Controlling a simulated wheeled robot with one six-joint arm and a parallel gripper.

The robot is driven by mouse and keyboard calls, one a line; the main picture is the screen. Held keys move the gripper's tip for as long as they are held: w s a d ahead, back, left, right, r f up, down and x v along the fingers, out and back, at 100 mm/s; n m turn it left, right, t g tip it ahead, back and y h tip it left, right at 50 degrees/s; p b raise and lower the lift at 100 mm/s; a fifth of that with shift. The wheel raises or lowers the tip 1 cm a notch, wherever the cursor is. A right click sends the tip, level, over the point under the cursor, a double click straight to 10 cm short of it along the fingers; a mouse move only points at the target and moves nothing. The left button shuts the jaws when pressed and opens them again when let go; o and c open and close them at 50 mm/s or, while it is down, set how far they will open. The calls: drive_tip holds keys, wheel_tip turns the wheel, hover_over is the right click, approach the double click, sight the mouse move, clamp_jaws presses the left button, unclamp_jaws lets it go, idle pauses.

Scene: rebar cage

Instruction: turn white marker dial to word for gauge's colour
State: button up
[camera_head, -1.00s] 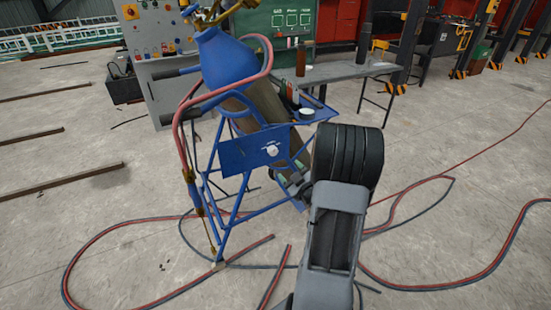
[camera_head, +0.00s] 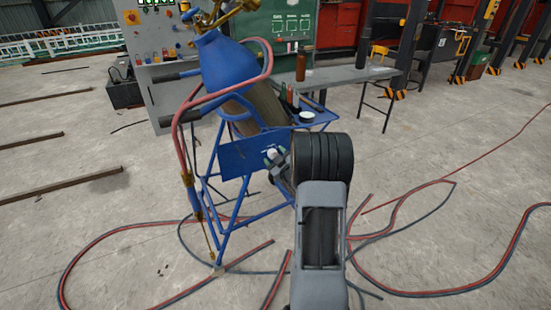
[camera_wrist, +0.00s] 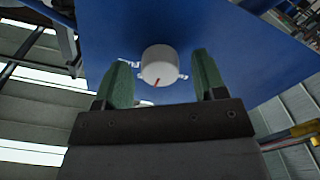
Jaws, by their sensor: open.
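The white marker dial (camera_wrist: 160,66) sits on a blue plate (camera_wrist: 110,30) in the wrist view, with a red pointer line near its lower edge. Small white words stand beside it, too small to read. My gripper (camera_wrist: 163,75) is open, its two green fingers on either side of the dial; I cannot tell if they touch it. In the head view the dial (camera_head: 271,153) shows small on the blue plate (camera_head: 236,158) of the cylinder cart, with my gripper (camera_head: 275,158) at it. The gauge is not clear; brass fittings (camera_head: 213,12) top the cylinder, cut by the frame's edge.
A blue cylinder (camera_head: 226,62) leans in the cart, with a red hose (camera_head: 182,140) looped around it. Hoses (camera_head: 110,236) lie across the floor. A grey table (camera_head: 340,74) with a brown bottle (camera_head: 304,64) stands behind.

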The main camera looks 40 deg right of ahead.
drive_tip(key=shift+c, duration=0.4)
drive_tip(key=c, duration=0.8)
drive_tip(key=shift+c, duration=0.2)
drive_tip(key=m, duration=0.6)
drive_tip(key=m+p, duration=0.1)
drive_tip(key=m, duration=0.4)
drive_tip(key=shift+m+p, duration=0.3)
drive_tip(key=shift+m, duration=0.3)
drive_tip(key=o, duration=0.9)
